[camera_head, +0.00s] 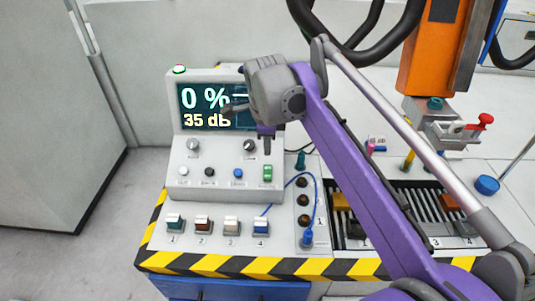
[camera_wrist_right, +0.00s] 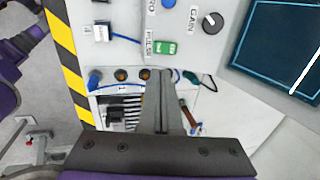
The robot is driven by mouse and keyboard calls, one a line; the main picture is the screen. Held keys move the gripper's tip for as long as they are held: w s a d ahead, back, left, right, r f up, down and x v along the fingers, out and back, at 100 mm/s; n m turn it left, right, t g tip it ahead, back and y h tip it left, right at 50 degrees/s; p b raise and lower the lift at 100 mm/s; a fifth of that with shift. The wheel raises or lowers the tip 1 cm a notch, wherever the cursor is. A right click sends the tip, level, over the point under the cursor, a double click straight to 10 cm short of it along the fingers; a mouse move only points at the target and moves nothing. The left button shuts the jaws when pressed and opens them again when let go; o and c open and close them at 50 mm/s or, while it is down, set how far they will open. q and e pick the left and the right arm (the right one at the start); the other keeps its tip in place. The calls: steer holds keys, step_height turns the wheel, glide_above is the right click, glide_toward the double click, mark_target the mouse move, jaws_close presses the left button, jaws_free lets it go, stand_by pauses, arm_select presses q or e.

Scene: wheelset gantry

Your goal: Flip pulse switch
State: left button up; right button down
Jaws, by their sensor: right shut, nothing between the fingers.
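The pulse switch (camera_head: 267,173) is a small green rocker at the lower right of the grey console's sloped panel. In the right wrist view the green switch (camera_wrist_right: 166,47) sits beside the label PULSE. My right gripper (camera_head: 266,144) is shut and empty, fingers pointing down above the switch in the head view. In the right wrist view its closed fingertips (camera_wrist_right: 160,78) lie just below the switch in the picture; I cannot tell whether they touch the panel. My left gripper is not in view.
The console screen (camera_head: 207,108) reads 0 % and 35 db. Gain knob (camera_wrist_right: 211,21) sits near the switch. Numbered rocker switches (camera_head: 231,226) line the front. A blue cable (camera_head: 317,195) runs to a socket block. An orange gantry column (camera_head: 433,50) stands at right.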

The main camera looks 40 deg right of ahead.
mark_target(268, 176)
steer(key=b+x, duration=0.2)
steer(key=x, duration=1)
steer(key=shift+f, duration=0.2)
steer(key=shift+f, duration=0.1)
steer(key=shift+s+a+f+t+h+b, duration=0.1)
steer(key=shift+s+f+t+h+b, duration=0.05)
steer(key=shift+f+t+h+b, duration=0.15)
steer(key=shift+s+a+f+t+h, duration=0.2)
steer(key=shift+t+h, duration=0.1)
steer(key=shift+t, duration=0.1)
steer(key=shift+d+r, duration=0.1)
steer(key=shift+r, duration=0.1)
steer(key=shift+w+f, duration=0.1)
